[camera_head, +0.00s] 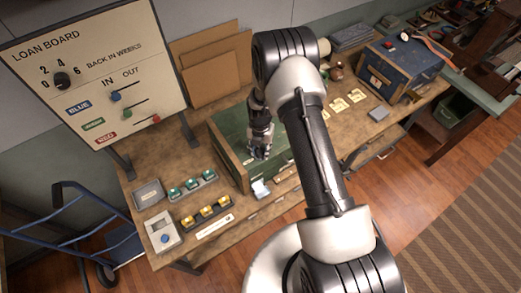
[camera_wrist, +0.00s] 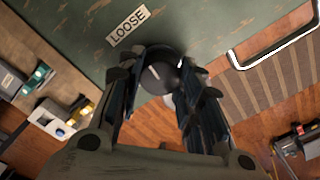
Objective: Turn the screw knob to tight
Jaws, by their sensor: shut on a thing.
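The screw knob (camera_wrist: 158,72) is a dark round knob with a pale pointer line, on the face of a green box (camera_head: 232,134). A label reading LOOSE (camera_wrist: 128,25) is on the green surface just above and left of the knob in the wrist view. My gripper (camera_wrist: 160,88) is shut on the knob, with one finger on each side of it. In the head view my gripper (camera_head: 259,152) is at the front of the green box, and the knob is hidden behind it. No label reading TIGHT shows.
A loan board (camera_head: 85,60) stands at the back left. A blue box (camera_head: 400,65) stands at the right.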

